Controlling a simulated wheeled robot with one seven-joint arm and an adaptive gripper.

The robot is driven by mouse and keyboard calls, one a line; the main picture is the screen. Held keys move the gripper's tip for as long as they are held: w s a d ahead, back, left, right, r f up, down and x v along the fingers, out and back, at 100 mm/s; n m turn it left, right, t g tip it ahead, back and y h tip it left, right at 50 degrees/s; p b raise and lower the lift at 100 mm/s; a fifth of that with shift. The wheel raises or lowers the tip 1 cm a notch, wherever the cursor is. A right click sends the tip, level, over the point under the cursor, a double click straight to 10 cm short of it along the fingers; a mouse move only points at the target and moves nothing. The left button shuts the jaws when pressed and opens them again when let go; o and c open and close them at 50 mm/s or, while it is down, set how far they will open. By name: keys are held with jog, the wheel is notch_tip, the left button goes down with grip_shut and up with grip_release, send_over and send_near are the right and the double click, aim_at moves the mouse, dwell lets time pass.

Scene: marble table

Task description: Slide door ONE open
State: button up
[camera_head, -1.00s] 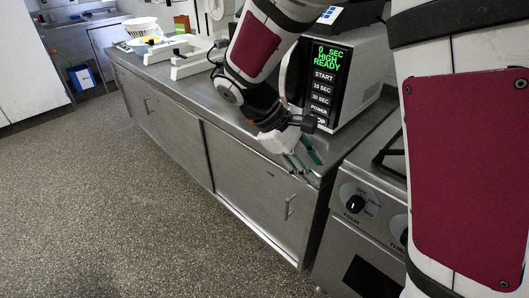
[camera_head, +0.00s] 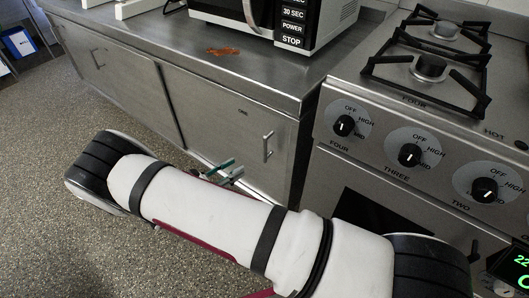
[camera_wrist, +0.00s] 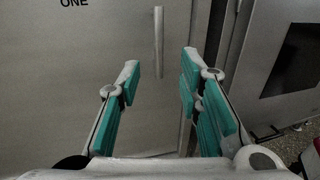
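Door ONE (camera_head: 230,118) is a steel sliding door at the right end of the counter's front, and it is shut. Its upright bar handle (camera_head: 267,146) sits near its right edge. In the wrist view the handle (camera_wrist: 158,42) stands upright ahead, a little left of the middle between my fingers, with the label ONE to its left. My gripper (camera_wrist: 160,80) is open and empty, its teal-padded fingers apart. In the head view my gripper (camera_head: 230,172) is low in front of the door, left of and below the handle.
A stove (camera_head: 400,150) with knobs stands right of the door. A microwave (camera_head: 290,25) sits on the steel counter (camera_head: 190,62), near a reddish-brown patch. Another sliding door (camera_head: 120,85) is at the left. The speckled floor (camera_head: 45,150) is clear at the left.

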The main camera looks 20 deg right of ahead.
jog(key=b, duration=0.2)
send_over(265, 161)
jog(key=shift+w+d+f, duration=0.15)
jog(key=shift+w+f, duration=0.05)
jog(key=shift+w, duration=0.2)
jog(key=shift+c, duration=0.6)
grip_shut()
